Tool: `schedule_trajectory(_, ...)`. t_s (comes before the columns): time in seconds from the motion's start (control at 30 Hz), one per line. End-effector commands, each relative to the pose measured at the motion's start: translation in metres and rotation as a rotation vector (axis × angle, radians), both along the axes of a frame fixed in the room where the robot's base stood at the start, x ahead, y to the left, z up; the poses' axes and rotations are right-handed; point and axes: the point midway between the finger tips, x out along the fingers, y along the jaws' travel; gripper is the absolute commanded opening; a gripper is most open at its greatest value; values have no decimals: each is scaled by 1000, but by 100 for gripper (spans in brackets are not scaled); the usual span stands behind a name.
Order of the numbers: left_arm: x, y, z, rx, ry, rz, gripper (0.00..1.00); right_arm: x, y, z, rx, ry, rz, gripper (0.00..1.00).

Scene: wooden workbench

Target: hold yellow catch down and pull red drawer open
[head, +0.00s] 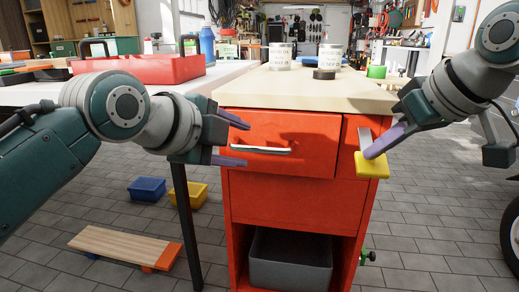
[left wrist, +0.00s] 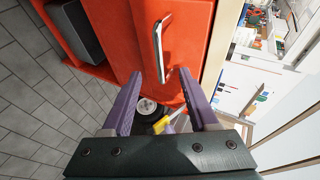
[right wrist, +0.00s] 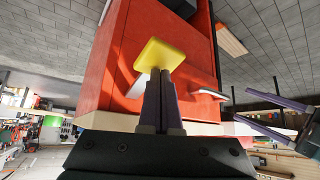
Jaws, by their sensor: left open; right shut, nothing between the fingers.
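The red drawer (head: 312,139) is in the upper part of a red cabinet and looks shut. Its silver handle (head: 261,150) also shows in the left wrist view (left wrist: 158,45). My left gripper (head: 240,142) is open in front of the handle's left end; in the left wrist view (left wrist: 165,95) the handle lies ahead between the fingers, apparently not gripped. The yellow catch (head: 371,165) is a flat plate on a grey lever at the cabinet's right front. My right gripper (head: 374,154) is shut and empty, its tips at the catch's top. The right wrist view shows the tips (right wrist: 160,72) against the yellow plate (right wrist: 162,54).
The wooden cabinet top (head: 315,91) holds two pale cans and a black round object (head: 324,74). A red toolbox (head: 137,68) stands on the white table at left. A grey bin (head: 290,262) sits in the cabinet's open bottom. Floor at left holds small bins and a low wooden bench (head: 126,248).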

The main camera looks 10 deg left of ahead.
Motion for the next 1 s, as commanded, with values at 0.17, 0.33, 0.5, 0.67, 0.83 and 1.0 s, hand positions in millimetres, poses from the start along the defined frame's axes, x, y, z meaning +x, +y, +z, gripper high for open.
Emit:
schedule_trajectory(0.17,20,-8,-12,-4,3,2,60,0,0,0,-1,1,0,0)
schedule_trajectory(0.33,38,-15,-22,-1,3,-1,60,0,0,0,-1,1,0,0)
schedule_trajectory(0.5,51,-20,-30,0,2,-1,60,0,0,0,-1,1,0,0)
schedule_trajectory(0.67,59,-23,-35,-1,2,-2,60,0,0,0,-1,1,0,0)
schedule_trajectory(0.83,62,-23,-37,-1,3,2,60,0,0,-1,-1,1,0,0)
schedule_trajectory(1.0,62,-23,-39,0,5,3,60,0,0,-1,0,2,1,0)
